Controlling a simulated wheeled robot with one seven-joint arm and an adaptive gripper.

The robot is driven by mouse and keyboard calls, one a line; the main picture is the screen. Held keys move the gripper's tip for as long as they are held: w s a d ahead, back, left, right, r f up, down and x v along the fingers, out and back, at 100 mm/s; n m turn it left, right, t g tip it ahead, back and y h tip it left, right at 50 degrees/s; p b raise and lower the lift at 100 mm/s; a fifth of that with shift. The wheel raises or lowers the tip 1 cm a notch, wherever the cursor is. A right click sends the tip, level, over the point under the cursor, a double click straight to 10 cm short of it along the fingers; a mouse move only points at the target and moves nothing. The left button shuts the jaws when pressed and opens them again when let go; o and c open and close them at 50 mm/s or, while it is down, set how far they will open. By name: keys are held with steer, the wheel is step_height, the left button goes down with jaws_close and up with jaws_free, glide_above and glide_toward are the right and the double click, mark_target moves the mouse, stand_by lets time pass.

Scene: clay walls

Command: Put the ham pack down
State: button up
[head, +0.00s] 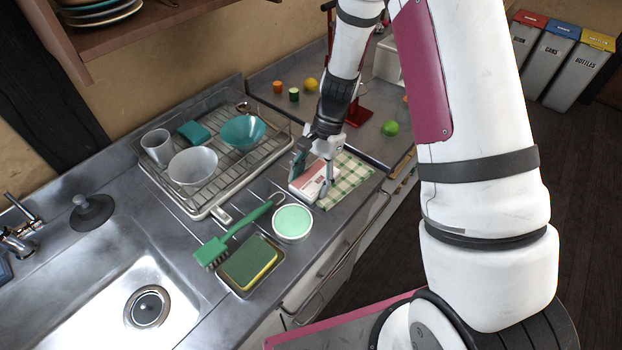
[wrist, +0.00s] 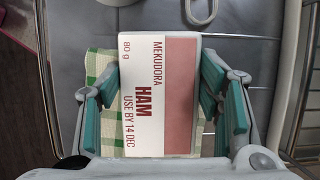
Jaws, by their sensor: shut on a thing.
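The ham pack (wrist: 143,95) is a white and pink flat pack with red "HAM" print, held between the green pads of my gripper (wrist: 160,100) in the wrist view. In the head view the ham pack (head: 307,187) shows beneath my gripper (head: 314,183), low over the counter at the edge of a green and white checked cloth (head: 347,178). The cloth also shows behind the pack in the wrist view (wrist: 100,67). I cannot tell whether the pack touches the cloth or counter.
A round mint-green lidded thing (head: 292,222), a green brush (head: 240,235) and a sponge (head: 250,262) lie in front. A lime (head: 390,128) and a lemon (head: 311,85) sit farther back.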

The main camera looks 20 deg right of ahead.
steer(key=shift+s+f, duration=0.1)
steer(key=shift+f, duration=0.35)
steer(key=shift+s+d+f, duration=0.1)
steer(key=shift+f, duration=0.1)
steer(key=c, duration=0.4)
steer(key=o, duration=1.6)
steer(key=shift+o, duration=1.1)
steer(key=shift+f, duration=0.1)
steer(key=shift+r, duration=0.25)
